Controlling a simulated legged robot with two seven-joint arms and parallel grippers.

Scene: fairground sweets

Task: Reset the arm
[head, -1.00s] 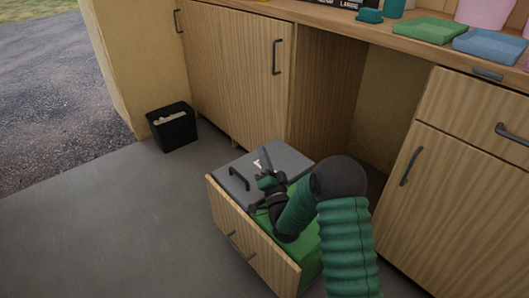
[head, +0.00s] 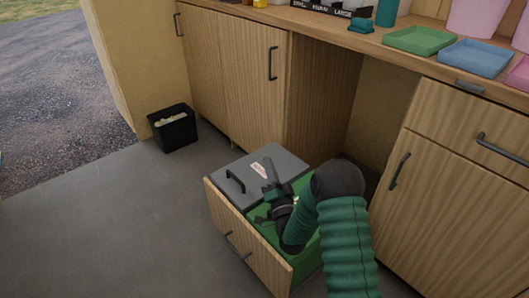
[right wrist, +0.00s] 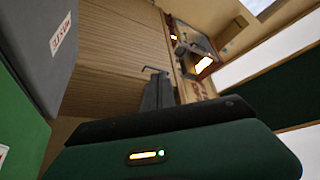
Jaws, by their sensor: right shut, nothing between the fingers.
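My right gripper (head: 269,172) is shut and empty. It is over the pulled-out wooden drawer (head: 248,248), close to the border between the grey lidded bin and the green part beside it. In the right wrist view its dark fingers (right wrist: 157,92) point up the picture, with nothing between them. My right arm reaches in from the bottom right and hides part of the drawer. My left gripper does not show.
The grey bin (head: 232,196) has a black handle and a label. A green bin (head: 257,222) fills the drawer's other part. A black waste bin (head: 174,130) stands on the floor at left. Cabinets and a counter with a green tray (head: 418,41) and blue tray (head: 474,57) stand behind.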

